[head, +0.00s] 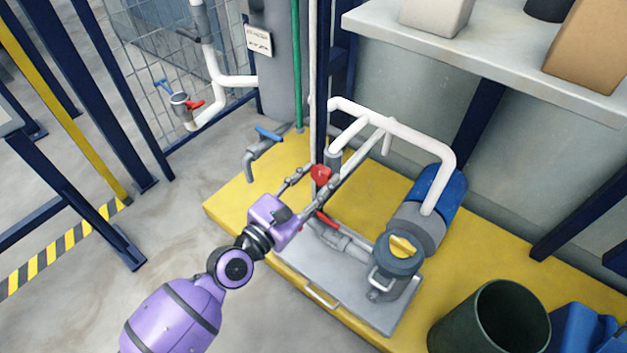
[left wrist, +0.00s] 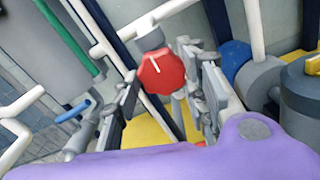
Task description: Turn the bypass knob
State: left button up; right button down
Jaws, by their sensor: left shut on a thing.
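The red round knob (head: 320,174) sits on a grey valve body on the vertical pipe above the yellow platform. It shows larger in the left wrist view (left wrist: 161,75), where a short white line on its face points to the upper left. My left gripper (head: 318,180) reaches in from the left with one finger on each side of the knob and is shut on it. In the left wrist view its fingers flank the knob. I see no label naming the knob. My right gripper is not in view.
A red lever (head: 326,219) lies just below my gripper. A blue-handled tap (head: 267,134) stands to the left. White pipes (head: 410,130) and a pump (head: 398,255) are on the right. A dark green bin (head: 492,325) is at the lower right, and a shelf (head: 480,60) hangs above.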

pick_arm(q)
jog(key=shift+m, duration=0.3)
